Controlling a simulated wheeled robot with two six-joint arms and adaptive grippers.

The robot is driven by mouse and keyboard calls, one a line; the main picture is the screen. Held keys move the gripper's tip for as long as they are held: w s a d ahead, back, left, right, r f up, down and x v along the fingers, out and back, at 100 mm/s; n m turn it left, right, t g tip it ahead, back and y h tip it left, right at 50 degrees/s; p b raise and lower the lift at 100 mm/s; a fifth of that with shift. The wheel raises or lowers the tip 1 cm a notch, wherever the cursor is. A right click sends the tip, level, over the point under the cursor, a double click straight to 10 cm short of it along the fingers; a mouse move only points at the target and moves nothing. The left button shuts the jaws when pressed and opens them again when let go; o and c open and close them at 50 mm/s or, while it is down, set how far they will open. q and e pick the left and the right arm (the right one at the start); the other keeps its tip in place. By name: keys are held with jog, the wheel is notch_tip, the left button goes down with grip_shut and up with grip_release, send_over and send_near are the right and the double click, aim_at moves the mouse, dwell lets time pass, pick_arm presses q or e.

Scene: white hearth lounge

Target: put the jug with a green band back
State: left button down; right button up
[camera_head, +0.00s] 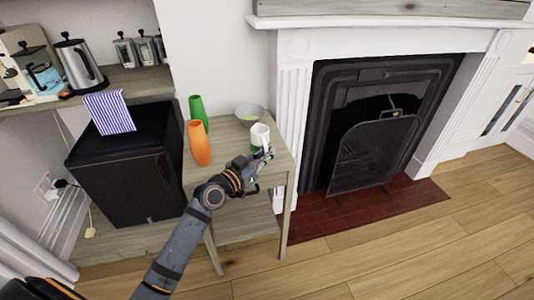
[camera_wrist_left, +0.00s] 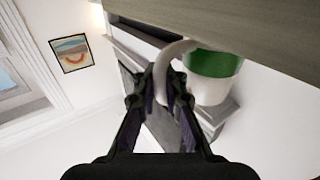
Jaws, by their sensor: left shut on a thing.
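The jug with a green band (camera_head: 260,136) is white and shows at the right side of the small wooden side table (camera_head: 237,160). In the left wrist view the jug (camera_wrist_left: 210,88) shows its green band and its white curved handle (camera_wrist_left: 170,52). My left gripper (camera_head: 264,154) is at the near side of the jug. In the left wrist view its fingers (camera_wrist_left: 170,88) are shut on the handle. I cannot tell whether the jug touches the tabletop. My right gripper is not in view.
An orange vase (camera_head: 200,144), a green vase (camera_head: 198,112) and a grey bowl (camera_head: 250,112) stand on the side table near the jug. A black cabinet (camera_head: 125,165) with a striped cloth (camera_head: 109,112) is to the left. The fireplace (camera_head: 375,130) is to the right.

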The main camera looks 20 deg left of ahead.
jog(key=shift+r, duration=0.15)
pick_arm(q)
jog(key=c, duration=1.8)
grip_release()
jog(key=shift+f, duration=0.1)
jog(key=shift+c, duration=0.2)
jog(key=o, duration=0.4)
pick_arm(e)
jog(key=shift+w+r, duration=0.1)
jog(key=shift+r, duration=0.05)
pick_arm(q)
jog(key=p+v, duration=0.3)
jog(key=v, duration=0.9)
jog(key=shift+p, duration=0.3)
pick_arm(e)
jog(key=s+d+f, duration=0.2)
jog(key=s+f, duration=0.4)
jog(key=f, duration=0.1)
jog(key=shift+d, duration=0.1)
